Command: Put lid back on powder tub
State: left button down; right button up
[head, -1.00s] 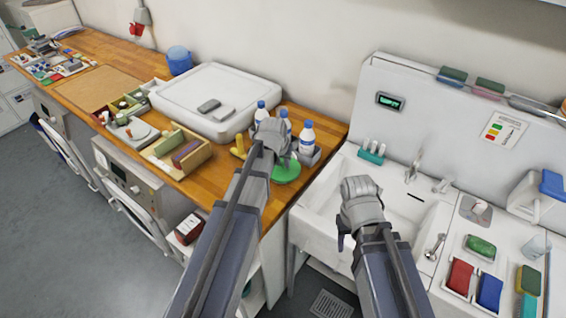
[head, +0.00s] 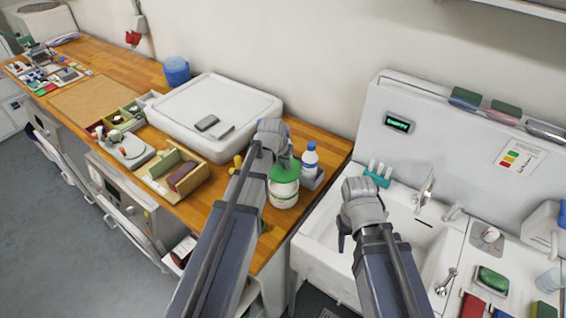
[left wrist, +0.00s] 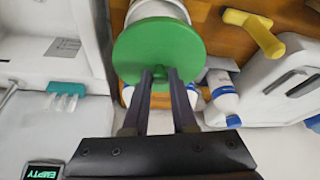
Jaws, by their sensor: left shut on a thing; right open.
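The powder tub (head: 284,191) is a white round container near the right end of the wooden counter. Its green lid (head: 286,171) is at the tub's mouth in the head view. The left wrist view shows the lid (left wrist: 150,48) as a green disc in front of the white tub (left wrist: 158,9). My left gripper (head: 288,162) is shut on the lid's small central knob (left wrist: 160,72). I cannot tell whether the lid is seated or slightly above the rim. My right gripper (head: 343,238) is open and empty over the sink's left side.
A white bottle with a blue cap (head: 310,158) stands close right of the tub. A yellow object (head: 238,161) lies to its left. A large white tray-like unit (head: 262,108) stands behind. The sink (head: 318,225) is right of the counter's end.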

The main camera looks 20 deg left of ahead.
aim_at(282, 172)
pick_arm(q)
jog(key=shift+f+b, duration=2.9)
jog(key=shift+f, duration=0.2)
pick_arm(e)
notch_tip(282, 172, down, 6)
pick_arm(q)
jog(key=shift+f, duration=0.1)
pick_arm(e)
jog(key=shift+f, duration=0.2)
pick_arm(q)
jog(key=shift+c, duration=0.8)
grip_release()
pick_arm(e)
jog(key=shift+r, duration=0.1)
pick_arm(q)
jog(key=shift+r+p, duration=3.4)
jog(key=shift+r, duration=0.15)
pick_arm(e)
notch_tip(282, 172, up, 7)
